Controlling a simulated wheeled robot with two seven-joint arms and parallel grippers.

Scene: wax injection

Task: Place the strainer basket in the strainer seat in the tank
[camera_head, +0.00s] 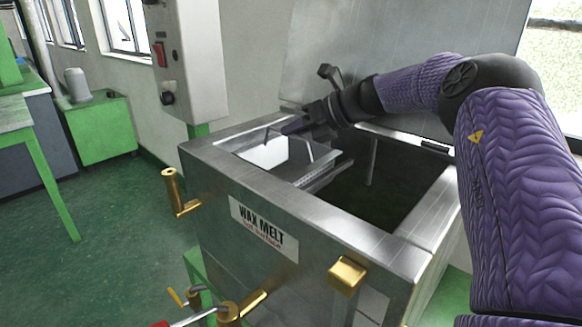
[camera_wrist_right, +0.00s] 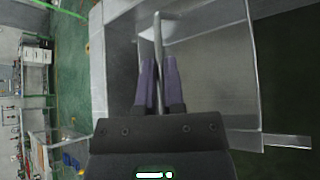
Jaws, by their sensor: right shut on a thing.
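The strainer basket (camera_head: 325,176) is a grey metal box with thin upright handle bars. It is at the left part of the open tank (camera_head: 345,228), at about rim level in the head view. My right gripper (camera_head: 290,127) reaches over the tank from the right and is shut on the basket's handle. In the right wrist view my right gripper's purple fingers (camera_wrist_right: 159,75) close around the thin handle rod, with the basket (camera_wrist_right: 205,75) beneath. The seat cannot be made out clearly, and I cannot tell whether the basket rests on it. My left gripper is out of view.
The tank's raised lid (camera_head: 395,45) stands behind the opening. The tank's right half is open and dark inside. Brass fittings (camera_head: 347,273) stick out of the front.

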